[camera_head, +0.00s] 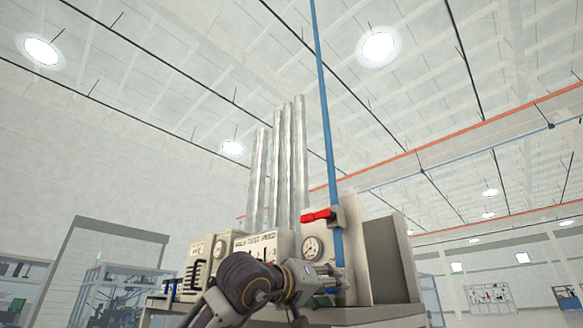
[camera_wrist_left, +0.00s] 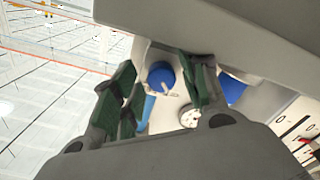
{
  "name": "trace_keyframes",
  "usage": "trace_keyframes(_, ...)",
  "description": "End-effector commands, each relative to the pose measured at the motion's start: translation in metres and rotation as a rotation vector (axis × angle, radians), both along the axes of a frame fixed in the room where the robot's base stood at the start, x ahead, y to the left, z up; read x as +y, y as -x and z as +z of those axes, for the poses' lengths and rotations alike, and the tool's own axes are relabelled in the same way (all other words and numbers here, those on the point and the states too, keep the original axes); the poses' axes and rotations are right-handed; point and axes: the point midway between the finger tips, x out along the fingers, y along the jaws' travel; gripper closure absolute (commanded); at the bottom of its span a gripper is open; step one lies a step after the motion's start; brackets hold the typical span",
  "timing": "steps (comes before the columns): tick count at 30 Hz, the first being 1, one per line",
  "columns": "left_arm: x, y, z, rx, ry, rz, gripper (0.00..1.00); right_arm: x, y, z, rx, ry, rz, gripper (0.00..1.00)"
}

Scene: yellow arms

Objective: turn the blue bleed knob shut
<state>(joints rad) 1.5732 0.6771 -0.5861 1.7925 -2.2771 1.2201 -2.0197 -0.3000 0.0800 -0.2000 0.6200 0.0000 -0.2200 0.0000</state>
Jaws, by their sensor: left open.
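In the left wrist view, the blue knob (camera_wrist_left: 158,73) is round, with a small grey piece at its lower edge. It shows between the two green-padded fingers of my left gripper (camera_wrist_left: 163,90), which is open with a gap visible on both sides of the knob. How deep the knob lies between the fingertips I cannot tell. In the head view, my left gripper (camera_head: 335,283) is at the panel front, below the red lever and close to the blue pipe; the knob is not distinguishable there. My right gripper is not in view.
A red lever valve (camera_head: 317,215) sits on the vertical blue pipe (camera_head: 325,110), above my gripper. A round gauge (camera_head: 312,247) is beside the pipe, on the panel. Tall metal tubes (camera_head: 284,170) rise behind. A grey box (camera_head: 390,260) stands to the right.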

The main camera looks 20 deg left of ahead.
Motion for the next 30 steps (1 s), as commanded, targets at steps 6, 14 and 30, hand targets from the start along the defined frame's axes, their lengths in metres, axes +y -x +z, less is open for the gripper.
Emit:
trace_keyframes(6,0.001,-0.002,-0.002,-0.026,-0.087,0.002,0.52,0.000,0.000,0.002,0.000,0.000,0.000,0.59)
trace_keyframes(14,0.000,-0.001,-0.001,-0.066,-0.186,-0.001,0.52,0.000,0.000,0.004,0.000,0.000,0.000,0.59)
trace_keyframes(30,0.004,0.011,0.000,-0.120,-0.318,0.001,0.52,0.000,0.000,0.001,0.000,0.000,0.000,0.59)
